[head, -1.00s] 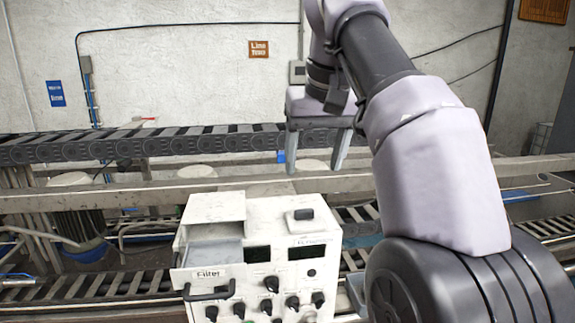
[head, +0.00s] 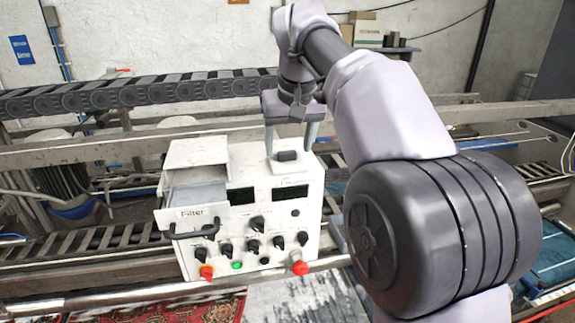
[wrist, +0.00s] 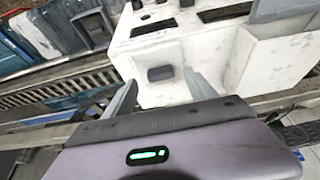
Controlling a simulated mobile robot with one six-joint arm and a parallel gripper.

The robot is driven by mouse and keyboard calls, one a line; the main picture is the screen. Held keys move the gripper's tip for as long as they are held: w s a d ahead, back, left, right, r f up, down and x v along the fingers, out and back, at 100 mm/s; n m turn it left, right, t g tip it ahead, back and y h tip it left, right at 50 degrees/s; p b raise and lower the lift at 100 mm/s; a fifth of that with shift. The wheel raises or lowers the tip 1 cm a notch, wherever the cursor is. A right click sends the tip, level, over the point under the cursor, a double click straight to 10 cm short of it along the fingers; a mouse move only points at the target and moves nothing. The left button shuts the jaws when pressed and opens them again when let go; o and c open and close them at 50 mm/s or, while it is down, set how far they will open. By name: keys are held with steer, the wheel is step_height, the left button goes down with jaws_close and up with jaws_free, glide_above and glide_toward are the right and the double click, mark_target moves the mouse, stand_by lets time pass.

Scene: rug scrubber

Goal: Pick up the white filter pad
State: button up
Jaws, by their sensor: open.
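The white filter pad (head: 290,168), a small white block with a dark grip (head: 286,155) on top, lies on top of the white control box (head: 227,254) near its right rear. My gripper (head: 290,148) is open and points down, its two fingers on either side of the pad. In the wrist view, the dark grip (wrist: 160,73) shows between the spread fingers, with the white pad (wrist: 163,94) around it. I cannot tell whether the fingers touch the pad.
The box's drawer (head: 190,218), labelled Filter, stands pulled out at the left with a black handle. Knobs and coloured buttons cover the box front. A conveyor (head: 140,93) runs behind. Patterned rugs (head: 172,308) lie below in front.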

steer(key=shift+x, duration=0.95)
steer(key=shift+r, duration=0.2)
steer(key=c, duration=0.4)
jaws_close()
